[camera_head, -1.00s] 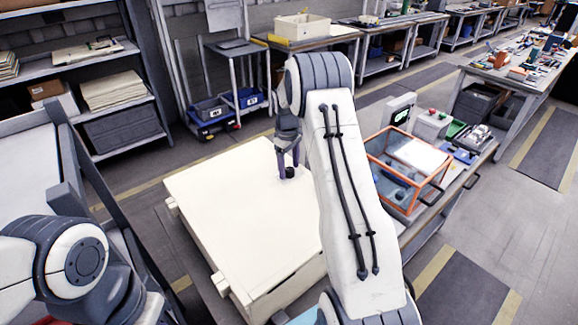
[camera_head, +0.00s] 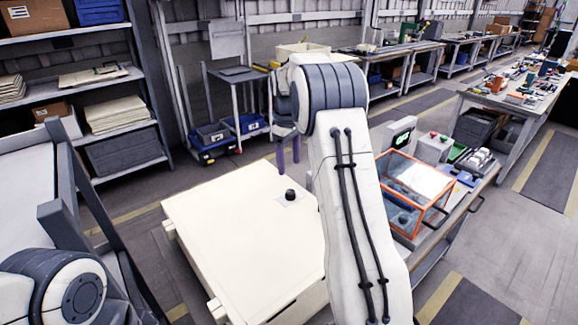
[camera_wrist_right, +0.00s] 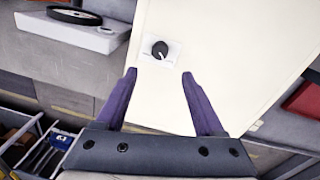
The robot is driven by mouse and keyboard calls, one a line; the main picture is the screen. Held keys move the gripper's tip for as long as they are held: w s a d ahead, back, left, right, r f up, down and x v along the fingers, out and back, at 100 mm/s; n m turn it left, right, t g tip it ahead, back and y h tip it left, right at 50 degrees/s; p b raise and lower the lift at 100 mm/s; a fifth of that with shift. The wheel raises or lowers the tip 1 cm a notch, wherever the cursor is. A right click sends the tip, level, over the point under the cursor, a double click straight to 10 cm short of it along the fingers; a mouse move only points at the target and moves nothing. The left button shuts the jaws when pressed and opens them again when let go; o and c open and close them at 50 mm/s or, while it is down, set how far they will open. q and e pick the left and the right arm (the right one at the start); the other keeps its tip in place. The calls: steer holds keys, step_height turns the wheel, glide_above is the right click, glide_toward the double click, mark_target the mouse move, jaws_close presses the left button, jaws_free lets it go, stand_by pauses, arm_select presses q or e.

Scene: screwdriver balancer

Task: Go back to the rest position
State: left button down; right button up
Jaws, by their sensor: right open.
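My right gripper (camera_head: 288,150) is raised above the far part of a cream cabinet (camera_head: 235,255), partly hidden by my right arm in the head view. In the right wrist view its two purple fingers (camera_wrist_right: 160,85) are spread apart with nothing between them. A black knob (camera_head: 290,195) sits on a pale plate on the cabinet's top. It also shows in the wrist view (camera_wrist_right: 160,50), ahead of the fingertips and apart from them. My left arm shows at the lower left; its gripper is out of view.
An orange-framed clear box (camera_head: 412,190) stands on a bench at right, with small devices behind it. Shelves (camera_head: 85,80) stand at the left back. A small cart (camera_head: 235,95) with blue bins stands behind the cabinet. Floor is open at the right.

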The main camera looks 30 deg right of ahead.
stand_by(0.3)
steer(key=s+a+r+n, duration=0.15)
steer(key=s+a, duration=0.35)
steer(key=a, duration=0.7)
steer(key=s+a+r, duration=0.2)
steer(key=s+a, duration=0.3)
steer(key=a, duration=0.7)
steer(key=s+a+f+n, duration=0.1)
steer(key=s+a, duration=0.3)
steer(key=s, duration=0.8)
steer(key=s+a+f+y, duration=0.1)
steer(key=s+a+f, duration=0.2)
steer(key=s, duration=1)
steer(key=shift+s+a+f+n+y, duration=0.15)
steer(key=shift+s+a+n+y, duration=0.05)
steer(key=shift+a+n+y, duration=0.2)
steer(key=shift+c, duration=0.3)
